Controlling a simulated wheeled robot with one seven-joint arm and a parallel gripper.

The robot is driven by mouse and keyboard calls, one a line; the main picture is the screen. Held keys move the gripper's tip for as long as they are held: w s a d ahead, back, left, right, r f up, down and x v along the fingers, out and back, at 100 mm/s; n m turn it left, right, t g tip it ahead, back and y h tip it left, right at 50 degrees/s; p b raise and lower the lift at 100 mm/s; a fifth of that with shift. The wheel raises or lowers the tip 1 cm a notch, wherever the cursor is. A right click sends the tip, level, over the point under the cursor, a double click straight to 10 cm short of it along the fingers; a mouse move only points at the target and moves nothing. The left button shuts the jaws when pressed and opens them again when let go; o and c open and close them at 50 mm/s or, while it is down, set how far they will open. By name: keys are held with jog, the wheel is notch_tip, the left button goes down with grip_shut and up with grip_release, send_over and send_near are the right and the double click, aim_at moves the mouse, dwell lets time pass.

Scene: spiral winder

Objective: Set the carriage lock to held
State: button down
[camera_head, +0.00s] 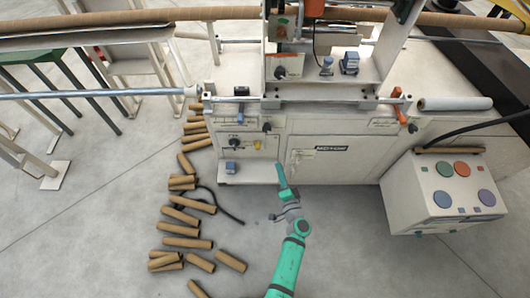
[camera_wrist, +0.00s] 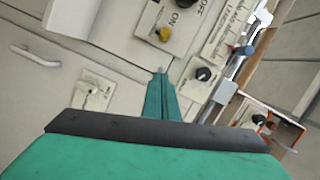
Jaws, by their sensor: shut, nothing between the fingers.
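The winder (camera_head: 330,150) is a cream machine with several knobs and levers; its labels are too small to read, so I cannot tell for sure which one is the carriage lock. A black knob on a plate (camera_head: 267,127) sits on the front below the rail. A black knob (camera_wrist: 203,74) and a yellow knob (camera_wrist: 165,33) beside an ON/OFF label show in the wrist view. My gripper (camera_head: 281,168) is shut and empty in front of the machine's front panel. In the wrist view its closed fingertips (camera_wrist: 160,73) point at the panel, apart from the knobs.
A control box with coloured buttons (camera_head: 445,190) stands at the right. Cardboard tubes (camera_head: 187,242) lie on the floor at the left. A steel rail (camera_head: 340,100) with an orange lever (camera_head: 403,112) runs along the front. A door handle (camera_wrist: 35,56) shows in the wrist view.

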aim_at(257, 146)
jog(key=w+a+f, duration=0.2)
jog(key=w+a, duration=0.4)
jog(key=w, duration=0.3)
jog(key=shift+w, duration=0.3)
dwell(0.6)
